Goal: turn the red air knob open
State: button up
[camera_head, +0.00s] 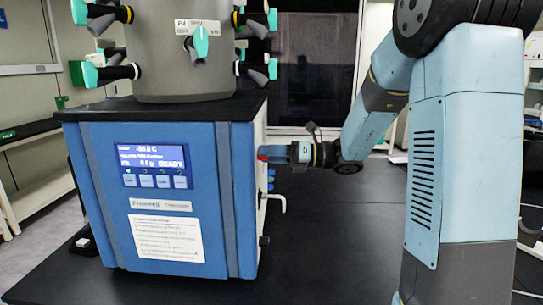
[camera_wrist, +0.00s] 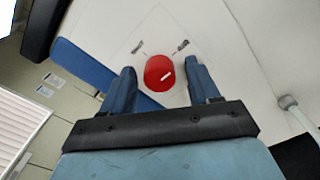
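In the head view a small red bit of the knob (camera_head: 263,157) shows at the right side of the blue freeze dryer (camera_head: 215,200). My gripper (camera_wrist: 161,88) is open around the knob; I cannot tell whether either finger touches it. In the head view my gripper (camera_head: 275,152) points left at that side panel.
A white bent pipe (camera_head: 280,200) sticks out of the side panel below my gripper. A grey chamber (camera_head: 190,50) with teal-handled valves stands on top of the dryer. The black bench (camera_head: 340,240) right of the dryer is clear. Two dark label marks flank the knob.

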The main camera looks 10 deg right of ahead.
jog(key=shift+d, duration=0.1)
jog(key=s+d, duration=0.2)
jog(key=d, duration=1.1)
jog(key=shift+s+d, duration=0.2)
jog(key=shift+s, duration=0.05)
jog(key=shift+f, duration=0.1)
jog(key=s+a+f+n+g+h, duration=0.1)
jog(key=s+a+n+g+h, duration=0.2)
jog(key=s+n, duration=0.35)
jog(key=s+a+f+n+g+h, duration=0.1)
jog(key=s+a+n+h, duration=0.2)
jog(key=s+n+h, duration=0.4)
jog(key=s+d+r+n+t+h, duration=0.1)
jog(key=s+d+n+t+h, duration=0.5)
jog(key=s+n, duration=0.4)
jog(key=n+h, duration=0.1)
jog(key=n, duration=0.2)
jog(key=shift+s+d+n+h, duration=0.25)
jog(key=shift+s+n+h, duration=0.05)
jog(key=shift+n, duration=0.05)
